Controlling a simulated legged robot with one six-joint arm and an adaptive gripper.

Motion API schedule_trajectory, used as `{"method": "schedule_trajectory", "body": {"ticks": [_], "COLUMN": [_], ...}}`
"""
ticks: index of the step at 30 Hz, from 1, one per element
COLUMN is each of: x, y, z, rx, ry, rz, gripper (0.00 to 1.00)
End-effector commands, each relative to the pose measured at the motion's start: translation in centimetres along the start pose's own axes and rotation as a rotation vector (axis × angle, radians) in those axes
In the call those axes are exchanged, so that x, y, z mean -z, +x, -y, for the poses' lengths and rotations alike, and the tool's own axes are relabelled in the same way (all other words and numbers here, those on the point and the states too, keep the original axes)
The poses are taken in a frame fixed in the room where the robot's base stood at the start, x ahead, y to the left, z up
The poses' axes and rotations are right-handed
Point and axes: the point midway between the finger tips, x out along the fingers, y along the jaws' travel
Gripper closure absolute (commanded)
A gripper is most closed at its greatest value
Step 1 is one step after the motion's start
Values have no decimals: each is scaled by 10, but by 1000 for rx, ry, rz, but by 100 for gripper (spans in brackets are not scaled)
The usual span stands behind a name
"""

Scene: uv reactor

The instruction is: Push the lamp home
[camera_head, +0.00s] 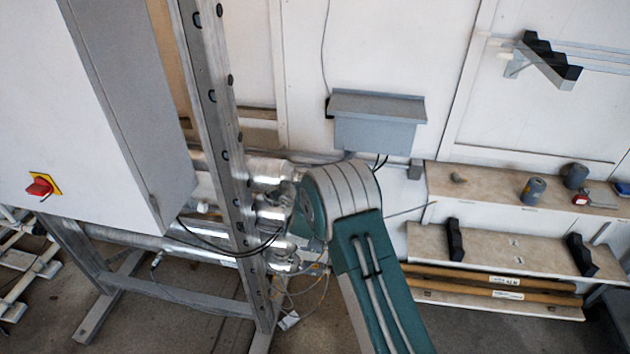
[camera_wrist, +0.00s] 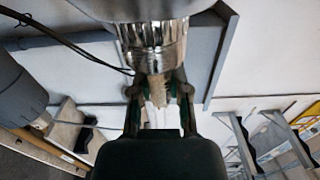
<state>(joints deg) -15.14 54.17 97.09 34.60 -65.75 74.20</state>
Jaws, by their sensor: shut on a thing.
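In the wrist view my gripper (camera_wrist: 158,92) is shut on the lamp (camera_wrist: 157,86), with a finger on each side of it. Only a short length of the lamp shows, brownish towards the reactor and white nearer the palm. Its far end meets or enters the mouth of a shiny metal reactor tube (camera_wrist: 158,42); the rest is hidden. In the head view shiny reactor tubes (camera_head: 268,172) lie beside the upright metal post, and my teal and grey arm hides my gripper and the lamp.
A perforated metal post (camera_head: 222,120) and a grey cabinet (camera_head: 95,110) stand left of my arm. Loose cables (camera_head: 225,252) hang around the tubes. On the right are a shelf (camera_head: 480,185) with small items and a lower rack with brown tubes (camera_head: 490,283).

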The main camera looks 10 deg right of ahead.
Motion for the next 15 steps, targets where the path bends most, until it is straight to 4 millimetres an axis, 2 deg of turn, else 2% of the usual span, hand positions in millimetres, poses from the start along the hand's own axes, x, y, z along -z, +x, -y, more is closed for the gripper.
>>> {"method": "schedule_trajectory", "body": {"ticks": [15], "x": [-7], "y": [0], "z": [0], "rx": [0], "ry": [0], "rz": [0], "gripper": [100]}}
